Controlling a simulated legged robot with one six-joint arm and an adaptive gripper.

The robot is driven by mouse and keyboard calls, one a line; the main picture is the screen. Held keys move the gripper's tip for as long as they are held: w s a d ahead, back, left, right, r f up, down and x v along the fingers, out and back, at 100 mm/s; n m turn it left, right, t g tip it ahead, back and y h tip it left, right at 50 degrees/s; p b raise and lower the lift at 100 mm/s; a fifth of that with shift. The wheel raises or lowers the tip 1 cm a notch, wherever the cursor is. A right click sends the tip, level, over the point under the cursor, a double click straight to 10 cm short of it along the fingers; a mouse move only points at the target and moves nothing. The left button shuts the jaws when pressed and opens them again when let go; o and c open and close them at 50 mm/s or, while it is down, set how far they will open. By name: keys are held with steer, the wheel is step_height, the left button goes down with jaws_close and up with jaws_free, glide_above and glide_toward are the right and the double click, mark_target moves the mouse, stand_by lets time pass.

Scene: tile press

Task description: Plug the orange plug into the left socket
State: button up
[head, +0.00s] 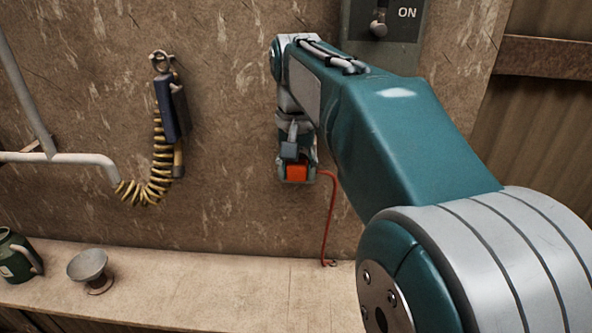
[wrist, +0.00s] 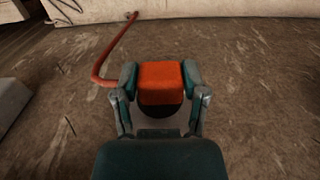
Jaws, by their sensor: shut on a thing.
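The orange plug (head: 297,170) is held at the end of my arm, in front of the brown wall. It also shows in the wrist view (wrist: 161,83) as an orange block between the two fingers. My gripper (wrist: 162,88) is shut on it, one finger on each side. My gripper shows small in the head view (head: 297,176). A red cord (head: 331,215) runs from the plug down to the bench top. The left socket cannot be made out in either view; my arm or gripper may hide it.
A grey switch box (head: 410,32) marked ON is on the wall behind my arm. A dark device with a coiled yellow cord (head: 157,160) hangs at left.

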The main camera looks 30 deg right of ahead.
steer(key=shift+w+d, duration=0.1)
steer(key=shift+w, duration=0.05)
steer(key=o, duration=1.2)
steer(key=shift+r, duration=0.1)
step_height(320, 180, up, 12)
steer(key=shift+f, duration=0.1)
steer(key=s+a+f+n+t, duration=0.2)
steer(key=s+a+f, duration=0.1)
steer(key=f, duration=0.4)
steer(key=s+a+f+n+t, duration=0.1)
steer(key=s+a+f+n, duration=0.1)
steer(key=s+a+f, duration=0.2)
steer(key=s+a+f+n+t, duration=0.2)
steer(key=s+a+f, duration=0.2)
steer(key=f, duration=0.7)
steer(key=shift+s+a+f+n+t, duration=0.1)
steer(key=shift+s+n+t, duration=0.1)
steer(key=shift+s, duration=0.45)
steer(key=shift+s+a+f+n+t, duration=0.1)
steer(key=shift+s+n, duration=0.1)
steer(key=shift+s, duration=0.45)
